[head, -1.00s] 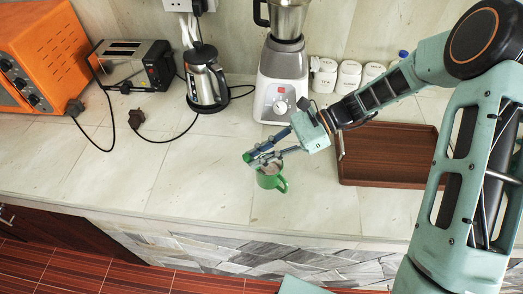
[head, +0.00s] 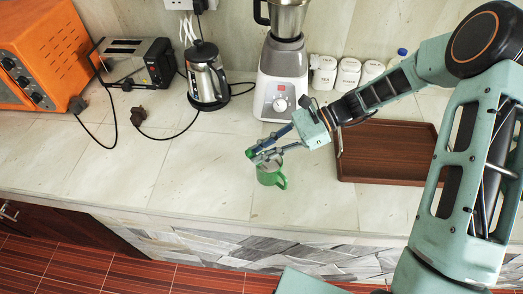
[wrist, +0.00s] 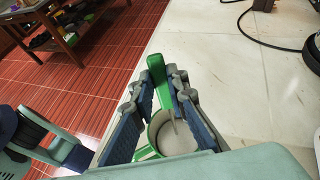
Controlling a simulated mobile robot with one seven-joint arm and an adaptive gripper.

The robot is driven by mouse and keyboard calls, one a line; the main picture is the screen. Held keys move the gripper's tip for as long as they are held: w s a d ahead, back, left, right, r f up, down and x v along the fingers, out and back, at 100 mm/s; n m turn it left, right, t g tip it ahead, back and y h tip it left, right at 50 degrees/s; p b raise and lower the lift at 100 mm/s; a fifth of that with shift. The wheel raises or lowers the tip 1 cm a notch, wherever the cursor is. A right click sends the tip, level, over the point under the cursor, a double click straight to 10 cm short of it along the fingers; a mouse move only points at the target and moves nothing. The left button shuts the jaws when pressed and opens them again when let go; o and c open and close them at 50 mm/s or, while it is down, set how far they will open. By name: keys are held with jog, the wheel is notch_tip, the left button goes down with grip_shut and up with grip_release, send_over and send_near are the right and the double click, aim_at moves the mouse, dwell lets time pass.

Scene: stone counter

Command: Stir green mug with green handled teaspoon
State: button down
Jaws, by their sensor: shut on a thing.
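The green mug (head: 270,178) stands upright on the stone counter near its front edge. In the wrist view the mug (wrist: 152,141) shows a pale inside, partly hidden by my fingers. My gripper (head: 256,154) is above the mug and shut on the green handle of the teaspoon (wrist: 158,78). The handle sticks out past the fingertips in the wrist view. The spoon's thin metal part (wrist: 173,119) reaches down inside the mug's opening. Its tip is not clear to see. In the head view the handle's green end (head: 249,153) shows at the fingertips.
A brown wooden tray (head: 385,178) lies right of the mug. A blender (head: 282,85), a kettle (head: 207,80), a toaster (head: 138,65) and white canisters (head: 348,74) stand behind. The counter left of the mug is clear.

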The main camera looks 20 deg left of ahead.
jog(key=r, duration=0.1)
jog(key=r+p, duration=0.1)
jog(key=s+p, duration=0.1)
jog(key=shift+a+r, duration=0.35)
jog(key=shift+r, duration=0.05)
notch_tip(320, 180, up, 7)
jog(key=s+a, duration=0.2)
jog(key=shift+s+a, duration=0.15)
jog(key=shift+s, duration=0.05)
jog(key=shift+f, duration=0.1)
dwell(0.5)
jog(key=shift+r, duration=2.5)
